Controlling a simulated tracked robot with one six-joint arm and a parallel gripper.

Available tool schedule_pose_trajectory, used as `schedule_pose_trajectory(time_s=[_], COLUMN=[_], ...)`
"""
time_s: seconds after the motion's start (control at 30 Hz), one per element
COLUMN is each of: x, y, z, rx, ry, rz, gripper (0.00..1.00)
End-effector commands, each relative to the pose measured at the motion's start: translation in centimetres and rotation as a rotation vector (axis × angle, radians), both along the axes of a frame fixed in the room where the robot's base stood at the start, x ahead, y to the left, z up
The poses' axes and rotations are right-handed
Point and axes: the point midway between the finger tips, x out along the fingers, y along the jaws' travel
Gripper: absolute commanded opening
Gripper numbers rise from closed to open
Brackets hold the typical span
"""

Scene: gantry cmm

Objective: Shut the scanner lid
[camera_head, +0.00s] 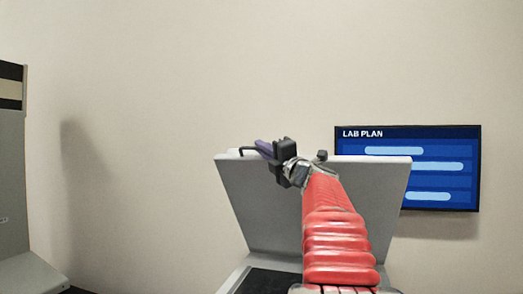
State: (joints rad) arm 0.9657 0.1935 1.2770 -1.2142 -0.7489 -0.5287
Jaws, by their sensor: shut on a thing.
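The scanner lid (246,200) is a grey panel standing open and steeply raised above the scanner base (233,277). My arm hides the lid's right-centre part and some of the base. A dark bed (265,283) shows on the base below the lid.
A wall screen reading "LAB PLAN" (408,190) hangs behind the lid on the right. A grey machine or cabinet (14,190) stands at the left edge. The space between it and the lid looks clear.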

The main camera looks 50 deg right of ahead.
Motion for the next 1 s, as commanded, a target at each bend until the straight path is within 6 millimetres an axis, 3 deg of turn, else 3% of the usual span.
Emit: schedule_pose_trajectory(time_s=[1.0], x=[0.38], y=[0.49], z=[-0.71], rx=[-0.01], ry=[-0.003], rz=[-0.001], gripper=[0.0])
